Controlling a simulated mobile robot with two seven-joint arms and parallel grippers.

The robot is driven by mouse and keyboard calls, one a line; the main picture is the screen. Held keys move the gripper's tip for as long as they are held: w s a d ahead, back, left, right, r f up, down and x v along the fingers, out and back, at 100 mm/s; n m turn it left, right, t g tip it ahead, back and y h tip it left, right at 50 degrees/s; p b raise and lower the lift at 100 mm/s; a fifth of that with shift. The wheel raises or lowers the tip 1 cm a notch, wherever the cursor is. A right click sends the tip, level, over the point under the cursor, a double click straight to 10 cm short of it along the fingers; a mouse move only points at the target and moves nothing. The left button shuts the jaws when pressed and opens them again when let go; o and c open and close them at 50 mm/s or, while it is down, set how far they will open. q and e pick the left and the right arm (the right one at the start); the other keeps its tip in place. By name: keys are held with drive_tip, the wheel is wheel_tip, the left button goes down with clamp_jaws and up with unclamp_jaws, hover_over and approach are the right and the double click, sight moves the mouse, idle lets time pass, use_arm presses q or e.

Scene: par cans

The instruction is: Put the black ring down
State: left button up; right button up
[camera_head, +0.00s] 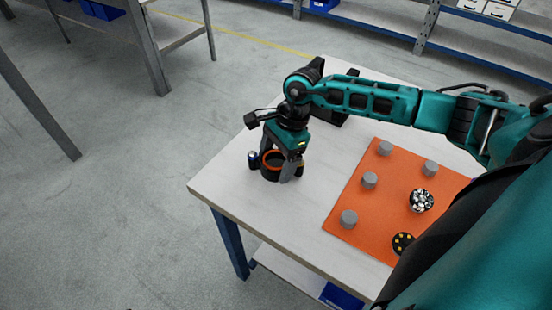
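The black ring (271,175), a short dark cylinder with an orange inner edge, is at the left part of the white table. My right gripper (277,160) points down at it, with its grey fingers at the ring's wall. It looks shut on the ring. The ring's base is at or very near the table top; I cannot tell whether it touches. The fingers hide part of the ring's right side. My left gripper is not in view.
An orange mat (349,193) holds several grey cylinders (370,180), a cup of shiny pieces (421,200) and a black disc with yellow dots (403,243). The table's (237,195) left front corner is bare.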

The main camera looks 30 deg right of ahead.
drive_tip(key=o, duration=0.3)
drive_tip(key=shift+o, duration=0.2)
drive_tip(key=v, duration=1.2)
drive_tip(key=shift+r, duration=0.1)
